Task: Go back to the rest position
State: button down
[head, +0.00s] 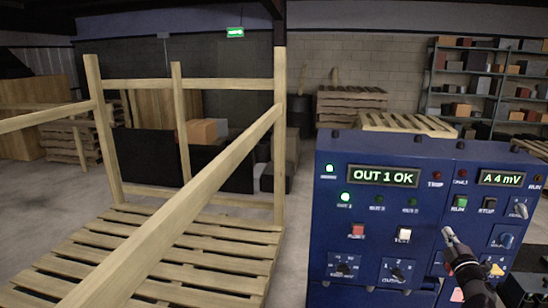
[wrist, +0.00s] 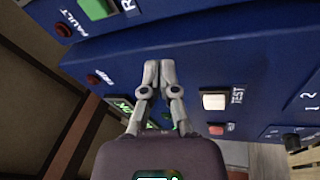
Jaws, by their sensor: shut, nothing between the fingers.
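My gripper (head: 448,234) is shut and empty, in front of the blue control panel (head: 330,215) at the right of the head view. In the wrist view its two fingertips (wrist: 159,66) are together before the blue panel face; I cannot tell whether they touch it. The white TEST button (head: 404,235) is left of the gripper in the head view and right of the fingers in the wrist view (wrist: 214,101). The left display (head: 383,176) reads "OUT 1 OK" and the right display (head: 501,179) reads "A 4 mV". The gripper and arm hide part of the panel's right section.
The panel also carries a red button (head: 357,231), a green RUN button (head: 460,202), a black STOP button (head: 489,204) and several knobs. A wooden pallet frame (head: 186,146) stands at left. Shelves (head: 482,84) with boxes are at the back right. Floor shows between frame and panel.

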notch_tip(320, 180, down, 8)
jog(key=w+r+m+g+h, duration=0.1)
jog(key=w+m+g+h, duration=0.1)
jog(key=m+g+h, duration=0.75)
jog(key=s+a+f+m+g+y+b, duration=0.1)
jog(key=a+f+m+g+y, duration=0.25)
jog(key=a+f, duration=0.45)
jog(key=s+a+f+g+y, duration=0.2)
jog(key=s+a, duration=0.2)
jog(key=a, duration=0.5)
jog(key=s+a+f+g+y+p, duration=0.1)
jog(key=s+a+f+g+y, duration=0.1)
jog(key=a, duration=0.7)
jog(key=s+a+f+g+y+p, duration=0.1)
jog(key=s+a+f+g+y, duration=0.2)
jog(key=s+a, duration=0.3)
jog(key=a+g, duration=0.1)
jog(key=a, duration=0.3)
jog(key=shift+m+y, duration=0.4)
jog(key=shift+f, duration=0.1)
